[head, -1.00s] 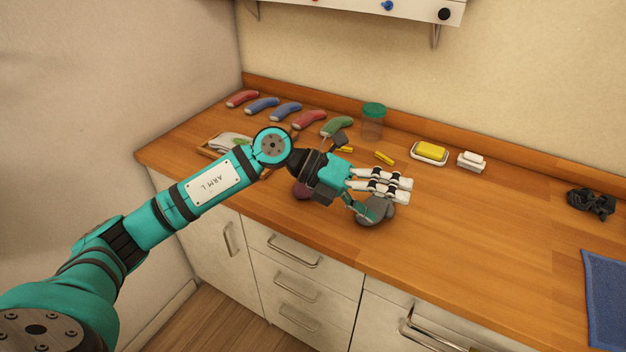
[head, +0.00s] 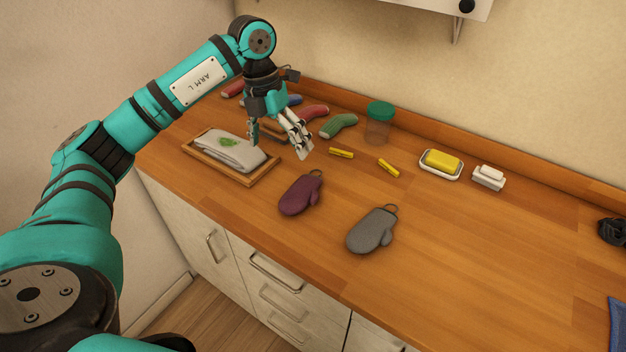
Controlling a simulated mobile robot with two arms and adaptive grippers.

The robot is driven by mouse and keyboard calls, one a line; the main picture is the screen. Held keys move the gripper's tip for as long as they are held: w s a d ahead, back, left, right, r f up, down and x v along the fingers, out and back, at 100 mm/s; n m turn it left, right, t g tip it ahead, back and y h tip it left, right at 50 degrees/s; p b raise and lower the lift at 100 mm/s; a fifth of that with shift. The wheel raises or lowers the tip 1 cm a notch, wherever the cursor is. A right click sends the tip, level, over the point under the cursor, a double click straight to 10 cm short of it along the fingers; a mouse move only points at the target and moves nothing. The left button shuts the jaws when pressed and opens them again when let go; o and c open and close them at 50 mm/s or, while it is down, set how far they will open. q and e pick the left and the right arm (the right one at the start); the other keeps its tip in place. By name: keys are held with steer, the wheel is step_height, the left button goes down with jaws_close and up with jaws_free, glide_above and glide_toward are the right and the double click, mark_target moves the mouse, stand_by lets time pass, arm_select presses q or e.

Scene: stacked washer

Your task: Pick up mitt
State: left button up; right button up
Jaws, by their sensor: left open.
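Two oven mitts lie flat on the wooden counter in the head view. The purple mitt (head: 300,196) is left of the grey mitt (head: 371,231), and each has a small hanging loop at its far end. My left gripper (head: 279,146) is open and empty, pointing down above the counter. It is beyond the purple mitt and to its left in the picture, near the right end of the tray, apart from both mitts. My right gripper is not in view.
A wooden tray (head: 249,179) holds a folded white cloth (head: 230,151). Red, blue and green socks lie behind my gripper. A green-lidded jar (head: 379,124), yellow clips, a soap dish (head: 441,165) and a white block (head: 488,178) stand along the back. The counter's right middle is clear.

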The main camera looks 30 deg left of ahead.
arm_select(q)
steer(key=p, duration=0.2)
glide_toward(293, 202)
steer(key=shift+s+f, duration=0.25)
steer(key=shift+f, duration=0.4)
steer(key=f, duration=0.1)
steer(key=f+p, duration=0.1)
steer(key=f, duration=0.1)
steer(key=shift+w+d+f, duration=0.15)
steer(key=shift+d+f, duration=0.1)
steer(key=shift+f, duration=0.1)
steer(key=shift+d+f+p, duration=0.15)
steer(key=shift+f+p, duration=0.15)
steer(key=shift+f, duration=0.05)
steer(key=f, duration=0.1)
steer(key=f+p, duration=0.1)
steer(key=f, duration=0.1)
steer(key=shift+w+d+f, duration=0.1)
steer(key=shift+d+f, duration=0.15)
steer(key=shift+d, duration=0.15)
steer(key=shift+f+p, duration=0.3)
steer(key=shift+f, duration=0.1)
steer(key=c, duration=1)
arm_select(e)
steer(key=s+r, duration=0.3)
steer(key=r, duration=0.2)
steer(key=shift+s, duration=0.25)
arm_select(q)
steer(key=shift+r, duration=0.1)
steer(key=shift+c, duration=0.2)
